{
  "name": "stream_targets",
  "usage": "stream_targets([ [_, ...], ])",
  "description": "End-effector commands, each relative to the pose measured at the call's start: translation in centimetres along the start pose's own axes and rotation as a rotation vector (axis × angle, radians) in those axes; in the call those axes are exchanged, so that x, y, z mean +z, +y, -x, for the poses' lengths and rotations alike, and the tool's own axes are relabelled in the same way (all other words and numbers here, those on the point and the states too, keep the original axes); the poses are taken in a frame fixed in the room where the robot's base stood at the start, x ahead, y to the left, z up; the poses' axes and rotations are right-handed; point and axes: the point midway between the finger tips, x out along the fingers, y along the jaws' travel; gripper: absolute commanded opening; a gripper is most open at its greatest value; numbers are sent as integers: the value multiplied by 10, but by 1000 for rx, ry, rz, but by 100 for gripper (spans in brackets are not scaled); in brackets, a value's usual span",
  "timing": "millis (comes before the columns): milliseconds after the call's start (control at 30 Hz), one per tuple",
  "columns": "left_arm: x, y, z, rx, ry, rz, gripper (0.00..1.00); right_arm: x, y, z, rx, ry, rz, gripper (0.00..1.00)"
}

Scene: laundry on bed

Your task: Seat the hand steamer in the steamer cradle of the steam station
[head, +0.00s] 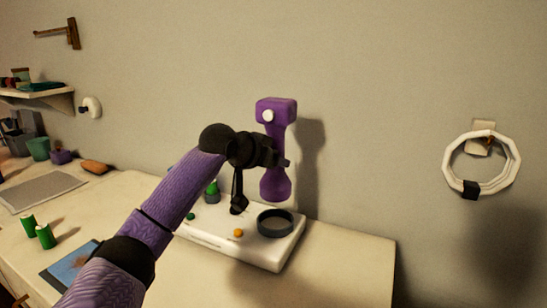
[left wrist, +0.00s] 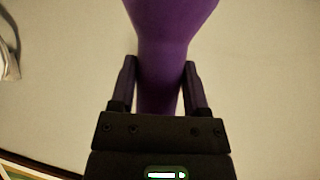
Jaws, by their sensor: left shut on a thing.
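The purple hand steamer (head: 276,184) is held upright in the air by my left gripper (head: 276,155). The gripper is shut around its narrow middle. In the left wrist view the steamer (left wrist: 168,35) stands between the two fingers of my left gripper (left wrist: 162,85). The white steam station (head: 265,255) lies on the table below. Its dark ring-shaped cradle (head: 276,222) is at its right end. The steamer's lower end is above the ring and apart from it, with a gap between them. My right gripper is not in view.
The station also carries an orange knob (head: 239,233) and a green-topped part (head: 212,187). Green cylinders (head: 45,236) and a blue picture card (head: 70,266) lie to the left. The table's right end (head: 350,265) is clear. A coiled white hose (head: 481,187) hangs on the wall.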

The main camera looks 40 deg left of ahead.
Motion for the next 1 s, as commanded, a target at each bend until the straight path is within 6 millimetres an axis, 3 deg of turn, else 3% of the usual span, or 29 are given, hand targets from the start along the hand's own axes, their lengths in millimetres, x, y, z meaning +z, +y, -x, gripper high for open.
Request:
stream_targets([
  [433, 45, 0, -25, 0, 1, 0, 0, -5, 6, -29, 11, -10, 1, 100],
  [1000, 49, 0, -27, 0, 4, 0, 0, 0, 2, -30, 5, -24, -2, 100],
])
